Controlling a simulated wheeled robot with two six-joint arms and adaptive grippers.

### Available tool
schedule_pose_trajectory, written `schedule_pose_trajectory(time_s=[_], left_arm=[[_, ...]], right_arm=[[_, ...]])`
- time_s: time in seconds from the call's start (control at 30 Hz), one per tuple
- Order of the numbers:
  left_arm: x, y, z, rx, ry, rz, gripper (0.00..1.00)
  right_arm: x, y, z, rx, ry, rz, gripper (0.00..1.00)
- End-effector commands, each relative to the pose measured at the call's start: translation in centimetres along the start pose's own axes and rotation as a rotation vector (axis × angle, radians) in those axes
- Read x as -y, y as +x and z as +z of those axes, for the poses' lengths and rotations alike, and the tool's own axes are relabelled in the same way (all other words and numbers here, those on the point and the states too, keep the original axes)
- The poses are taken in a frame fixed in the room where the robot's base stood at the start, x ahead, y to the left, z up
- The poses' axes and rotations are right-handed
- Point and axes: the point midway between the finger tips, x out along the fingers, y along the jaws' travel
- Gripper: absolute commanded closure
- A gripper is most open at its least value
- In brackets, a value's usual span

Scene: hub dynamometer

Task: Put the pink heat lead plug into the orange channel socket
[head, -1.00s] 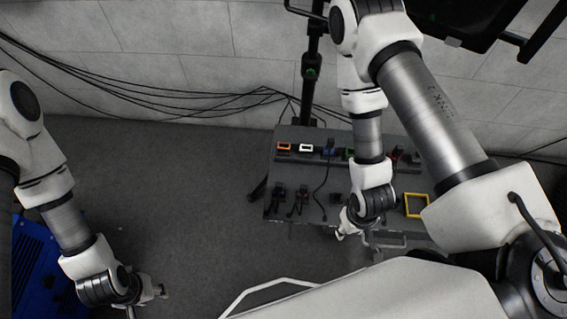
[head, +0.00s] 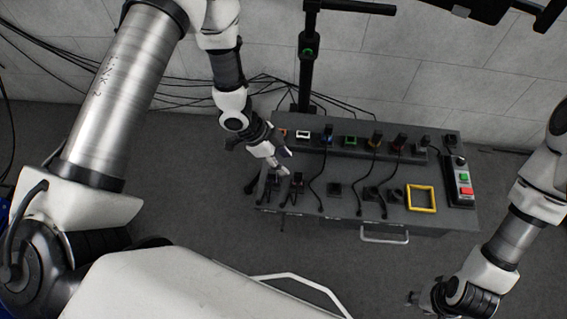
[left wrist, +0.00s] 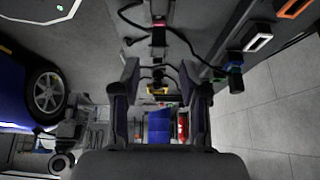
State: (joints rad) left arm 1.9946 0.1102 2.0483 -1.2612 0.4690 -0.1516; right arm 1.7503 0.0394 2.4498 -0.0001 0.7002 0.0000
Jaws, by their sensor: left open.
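My left gripper (head: 281,165) is above the left part of the grey console in the head view. In the left wrist view its two fingers (left wrist: 160,75) stand apart, with nothing clearly held between them. A plug with a pinkish-red band (left wrist: 158,22), which looks like the pink heat lead plug, shows beyond the fingertips, with a dark cable. The orange-framed socket (left wrist: 293,8) is at the upper right of that view.
A white-framed socket (head: 303,134) is beside the orange one. Plugs with cables and other coloured sockets line the console's back row. A yellow square frame (head: 421,198) and a button box (head: 463,182) are at the right. A drawer handle (head: 385,236) sticks out in front.

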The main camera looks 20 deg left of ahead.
Motion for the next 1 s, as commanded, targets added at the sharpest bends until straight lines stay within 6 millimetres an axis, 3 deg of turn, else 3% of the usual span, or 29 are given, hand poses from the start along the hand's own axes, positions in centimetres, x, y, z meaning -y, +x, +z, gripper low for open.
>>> schedule_pose_trajectory(time_s=[0.37, 0.7, 1.0], left_arm=[[-0.2, 5.5, 0.4, 0.001, -0.004, 0.002, 0.56], [-0.2, 8.4, 0.0, 0.0, -0.006, 0.002, 0.56], [-0.2, 8.6, 0.0, -0.001, -0.007, 0.002, 0.56]], right_arm=[[-0.1, 5.3, 0.0, 0.001, 0.001, 0.0, 0.6], [-0.1, 5.8, 0.0, 0.001, 0.001, 0.0, 0.6], [-0.1, 5.8, 0.0, 0.001, 0.001, 0.0, 0.6]])
